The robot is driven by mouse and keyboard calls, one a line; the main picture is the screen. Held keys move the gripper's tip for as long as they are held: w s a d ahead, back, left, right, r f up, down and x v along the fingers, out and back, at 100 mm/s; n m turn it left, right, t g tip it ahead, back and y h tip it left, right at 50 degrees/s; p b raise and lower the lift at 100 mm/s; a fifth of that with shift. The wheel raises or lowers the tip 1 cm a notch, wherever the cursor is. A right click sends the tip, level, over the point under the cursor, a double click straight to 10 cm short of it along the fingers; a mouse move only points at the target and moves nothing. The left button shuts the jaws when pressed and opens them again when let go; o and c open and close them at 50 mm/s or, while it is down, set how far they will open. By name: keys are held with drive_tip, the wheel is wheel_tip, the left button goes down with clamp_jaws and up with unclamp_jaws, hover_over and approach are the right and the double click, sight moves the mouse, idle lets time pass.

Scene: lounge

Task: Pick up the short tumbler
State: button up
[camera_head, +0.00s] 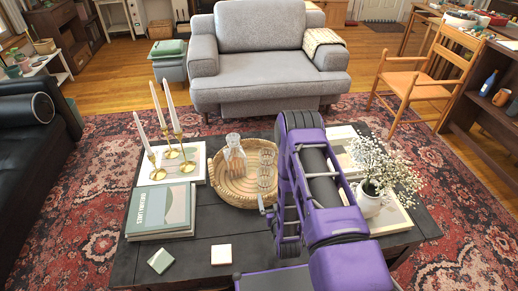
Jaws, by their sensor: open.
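A clear glass (267,174), seemingly the short tumbler, stands on the round woven tray (228,197) on the dark coffee table. It is hard to make out against the weave, and I cannot tell whether more than one glass is there. My purple arm reaches in from the lower right and passes just right of the glass. My gripper (268,208) is low by the tray's right edge, in front of the glass and apart from it. It is open, with nothing seen between its jaws; the arm hides part of it.
A glass decanter (235,155) stands on the tray, left of the glass. Brass candlesticks (170,150) and books (161,211) are further left. A flower vase (370,197) stands right of my arm. Coasters (221,254) lie in front. A grey armchair (262,60) is behind.

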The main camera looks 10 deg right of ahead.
sight(263, 169)
drive_tip(key=b+x, duration=0.2)
drive_tip(key=x, duration=1.5)
drive_tip(key=shift+f+b, duration=0.1)
drive_tip(key=shift+b, duration=0.25)
clamp_jaws()
